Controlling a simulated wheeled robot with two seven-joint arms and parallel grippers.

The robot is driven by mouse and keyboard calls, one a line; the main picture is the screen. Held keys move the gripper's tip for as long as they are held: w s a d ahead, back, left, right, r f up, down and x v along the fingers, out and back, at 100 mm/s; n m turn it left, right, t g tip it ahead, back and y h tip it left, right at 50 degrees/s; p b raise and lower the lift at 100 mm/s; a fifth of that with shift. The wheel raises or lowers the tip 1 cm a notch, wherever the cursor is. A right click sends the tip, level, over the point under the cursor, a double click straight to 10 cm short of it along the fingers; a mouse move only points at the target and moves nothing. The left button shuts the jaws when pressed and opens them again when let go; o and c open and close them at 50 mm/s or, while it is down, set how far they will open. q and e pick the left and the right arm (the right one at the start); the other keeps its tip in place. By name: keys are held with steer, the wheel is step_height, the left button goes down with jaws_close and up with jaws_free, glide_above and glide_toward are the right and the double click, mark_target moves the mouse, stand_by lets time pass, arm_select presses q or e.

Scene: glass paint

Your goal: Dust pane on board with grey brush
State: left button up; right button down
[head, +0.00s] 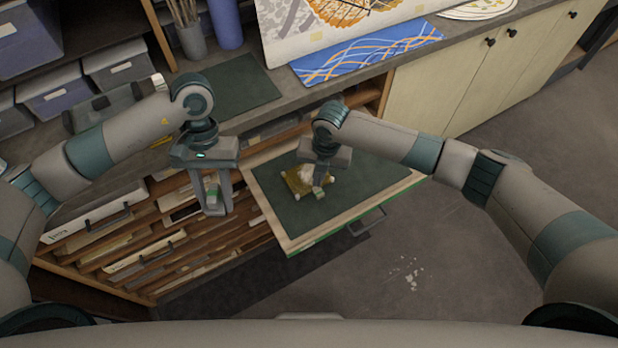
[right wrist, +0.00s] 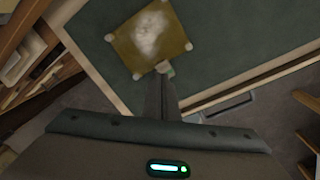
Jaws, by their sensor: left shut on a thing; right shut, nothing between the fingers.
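An amber pane (head: 294,184) lies on the dark green top of the pull-out board (head: 360,172). The right wrist view shows the pane (right wrist: 127,50) with white dust on its middle and small pale pads at its corners. My right gripper (head: 318,193) is shut and empty, pointing down at the pane's near edge; in the right wrist view its tip (right wrist: 165,70) is at a corner pad. My left gripper (head: 213,207) is left of the board, pointing down, shut on a thin grey thing that looks like the grey brush; its details are hard to make out.
Racks of flat drawers (head: 120,240) stand below the counter at left. A green mat (head: 240,85), a cup of sticks (head: 190,40) and a blue patterned sheet (head: 365,52) are on the counter. Pale flecks (head: 411,272) lie on the open floor at right.

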steer(key=r+n+h, duration=0.1)
steer(key=r+n, duration=0.1)
glide_above(331, 179)
steer(key=shift+w+f, duration=0.1)
steer(key=shift+f, duration=0.15)
